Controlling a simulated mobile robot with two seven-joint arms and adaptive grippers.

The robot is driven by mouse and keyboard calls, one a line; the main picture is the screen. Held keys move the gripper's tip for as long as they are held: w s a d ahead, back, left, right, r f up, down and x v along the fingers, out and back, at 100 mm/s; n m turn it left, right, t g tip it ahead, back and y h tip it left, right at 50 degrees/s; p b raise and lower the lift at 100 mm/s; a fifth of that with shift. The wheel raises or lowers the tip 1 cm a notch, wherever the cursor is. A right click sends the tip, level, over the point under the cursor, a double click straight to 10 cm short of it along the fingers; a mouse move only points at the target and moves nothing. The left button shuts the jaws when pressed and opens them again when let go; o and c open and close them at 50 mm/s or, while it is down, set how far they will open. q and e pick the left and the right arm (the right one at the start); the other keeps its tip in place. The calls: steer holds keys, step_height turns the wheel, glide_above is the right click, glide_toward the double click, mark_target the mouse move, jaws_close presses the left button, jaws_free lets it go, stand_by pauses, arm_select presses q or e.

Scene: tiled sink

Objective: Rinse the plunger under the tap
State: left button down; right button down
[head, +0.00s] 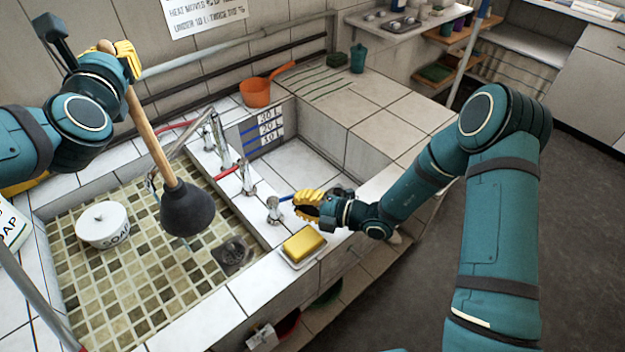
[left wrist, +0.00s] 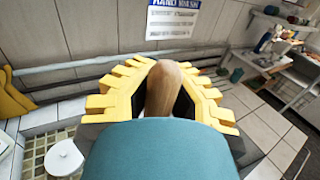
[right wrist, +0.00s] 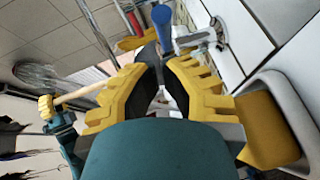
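The plunger has a wooden handle (head: 147,125) and a dark rubber cup (head: 188,210). My left gripper (head: 120,60) is shut around the top of the handle, which also shows between its fingers in the left wrist view (left wrist: 165,85). The plunger hangs tilted, cup down, over the tiled basin (head: 110,290). The metal tap (head: 185,135) stands on the divider behind the cup, with a red lever (head: 228,172) and a blue lever (head: 287,197). My right gripper (head: 322,207) is open and empty beside the blue lever, which lies just beyond its fingertips in the right wrist view (right wrist: 162,18).
A lidded white soap pot (head: 103,225) stands in the basin left of the cup, and a drain (head: 232,255) lies to its right. A yellow sponge on a dish (head: 303,245) sits just below my right gripper. An orange pan (head: 257,92) stands at the back.

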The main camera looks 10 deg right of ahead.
steer(key=shift+w+a+f, duration=0.15)
steer(key=shift+w+a, duration=0.05)
steer(key=shift+w, duration=0.4)
steer(key=shift+w, duration=0.1)
steer(key=shift+w+d+n+g+y, duration=0.1)
steer(key=shift+w+n+g+y, duration=0.25)
steer(key=shift+n+g, duration=0.3)
steer(key=shift+w+n+g+y, duration=0.3)
steer(key=shift+n+g, duration=0.15)
steer(key=shift+g, duration=0.3)
steer(key=shift+w+g, duration=0.3)
steer(key=shift+w, duration=0.1)
